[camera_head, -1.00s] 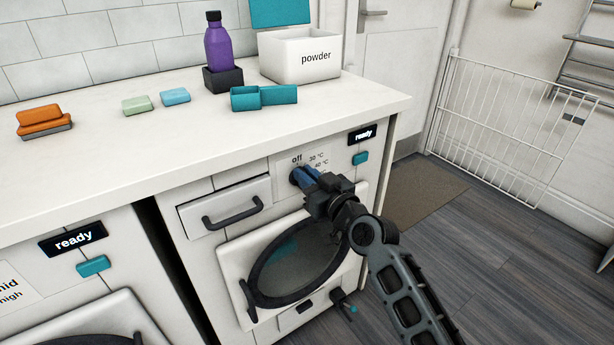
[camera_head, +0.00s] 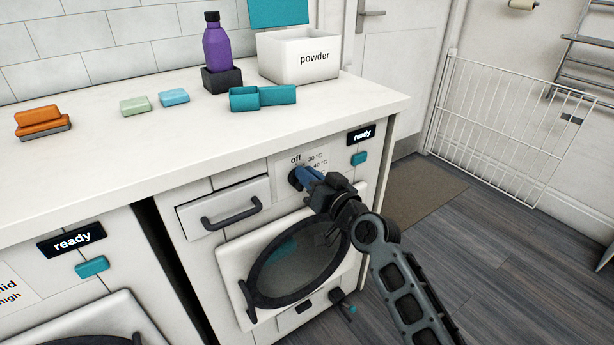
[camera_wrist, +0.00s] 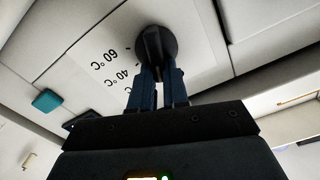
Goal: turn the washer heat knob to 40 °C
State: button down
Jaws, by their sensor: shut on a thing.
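The washer (camera_head: 190,255) has a white front with a round door. Its heat knob (camera_wrist: 155,45) is dark and round with a raised grip, at the top centre of the wrist view. In the head view the knob (camera_head: 294,178) is partly hidden by my gripper. My gripper (camera_head: 306,177) has its blue fingers shut on the knob's grip; the wrist view shows both fingers (camera_wrist: 157,88) against it. The head view shows off, 30 °C and 40 °C marks; 40 °C and 60 °C marks (camera_wrist: 104,62) appear upside down in the wrist view. I cannot tell which mark the knob points to.
A ready display (camera_head: 361,135) and teal button (camera_head: 360,158) sit right of the knob. The handled drawer (camera_head: 225,205) is to its left, the round door (camera_head: 300,262) below. The countertop (camera_head: 330,115) overhangs above. Open floor (camera_head: 500,250) lies to the right.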

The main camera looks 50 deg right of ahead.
jog(key=shift+s+d+f+m+p, duration=0.1)
jog(key=shift+d+f+m+p, duration=0.15)
jog(key=shift+m, duration=1.7)
jog(key=shift+d+f+m+p, duration=0.2)
jog(key=shift+f+m, duration=0.1)
jog(key=shift+m, duration=1.6)
jog(key=shift+s+d+f+m+p, duration=0.15)
jog(key=shift+d+f+m, duration=0.1)
jog(key=shift+m, duration=1.7)
jog(key=c, duration=1.1)
grip_release()
jog(key=shift+w, duration=0.1)
jog(key=v, duration=0.8)
jog(key=shift+b, duration=0.4)
